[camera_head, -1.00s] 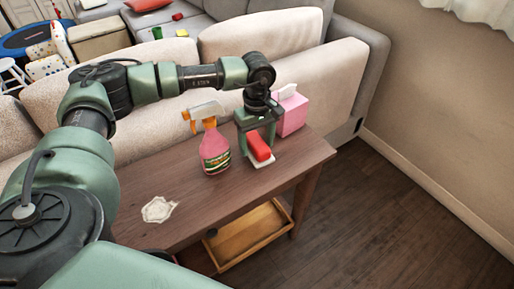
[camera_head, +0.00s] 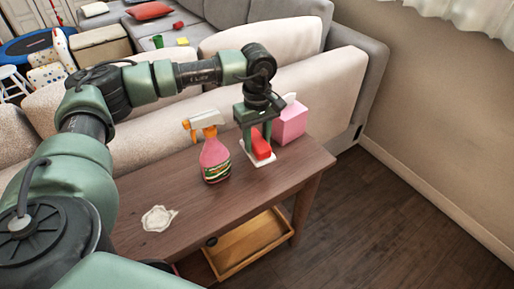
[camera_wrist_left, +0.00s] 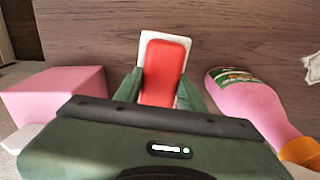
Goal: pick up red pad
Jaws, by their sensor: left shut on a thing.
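The red pad (camera_head: 261,146) sits on a white base on the wooden table, near its far right end. In the left wrist view the red pad (camera_wrist_left: 163,70) shows as a rounded red block on a white, slightly larger base. My left gripper (camera_head: 257,142) points down over it, with its green fingers on either side. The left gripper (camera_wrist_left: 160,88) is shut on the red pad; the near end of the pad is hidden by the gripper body. My right gripper is not in view.
A pink spray bottle (camera_head: 214,158) stands close to the left of the gripper. A pink tissue box (camera_head: 290,122) stands close to the right. A crumpled white cloth (camera_head: 158,218) lies on the wooden table (camera_head: 195,208). A beige sofa (camera_head: 310,85) stands behind.

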